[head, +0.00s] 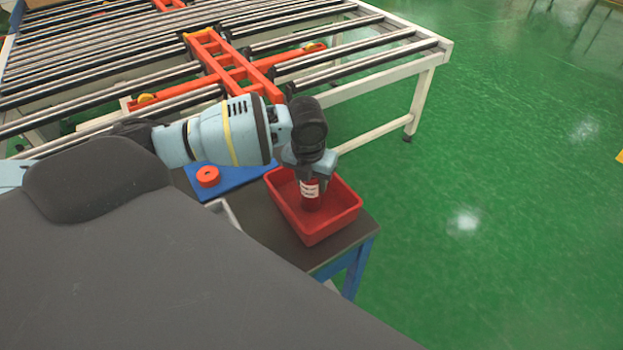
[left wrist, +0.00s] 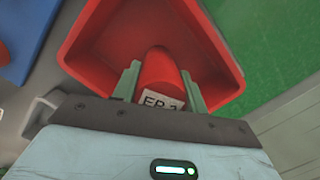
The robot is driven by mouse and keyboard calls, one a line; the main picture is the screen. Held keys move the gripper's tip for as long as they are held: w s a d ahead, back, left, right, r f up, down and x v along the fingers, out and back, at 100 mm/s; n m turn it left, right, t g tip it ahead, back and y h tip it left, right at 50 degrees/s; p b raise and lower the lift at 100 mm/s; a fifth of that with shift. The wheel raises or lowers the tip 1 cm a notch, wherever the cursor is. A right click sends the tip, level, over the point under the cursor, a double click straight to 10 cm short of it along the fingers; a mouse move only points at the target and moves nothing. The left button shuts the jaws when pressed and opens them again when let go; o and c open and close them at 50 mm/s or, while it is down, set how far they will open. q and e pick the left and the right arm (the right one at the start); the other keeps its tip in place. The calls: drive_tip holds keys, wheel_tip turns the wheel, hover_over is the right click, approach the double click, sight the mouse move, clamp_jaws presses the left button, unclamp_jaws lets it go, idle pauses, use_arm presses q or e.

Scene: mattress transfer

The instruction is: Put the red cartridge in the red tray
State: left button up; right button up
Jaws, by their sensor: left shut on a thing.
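The red cartridge (head: 310,197) is a red cylinder with a white label. My left gripper (head: 309,181) is shut on it and holds it upright over or inside the red tray (head: 328,230). In the left wrist view the cartridge (left wrist: 160,76) sits between the two fingers of my left gripper (left wrist: 160,88), its label partly readable. The red tray's walls (left wrist: 213,50) surround it there. I cannot tell whether the cartridge touches the tray floor. My right gripper is not in view.
The tray stands on a small dark table (head: 258,218) with blue legs. A blue mat (head: 233,177) with a red ring-shaped piece (head: 208,176) lies left of the tray. A roller conveyor (head: 370,75) stands behind. Green floor (head: 480,200) is open at the right.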

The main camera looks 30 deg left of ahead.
use_arm(q)
drive_tip(key=o, duration=1.1)
drive_tip(key=shift+f, duration=0.1)
drive_tip(key=r, duration=0.4)
drive_tip(key=s+r, duration=0.1)
drive_tip(key=r, duration=0.3)
drive_tip(key=r+p, duration=0.1)
drive_tip(key=r, duration=0.3)
drive_tip(key=shift+s+d+r, duration=0.15)
drive_tip(key=shift+s, duration=0.1)
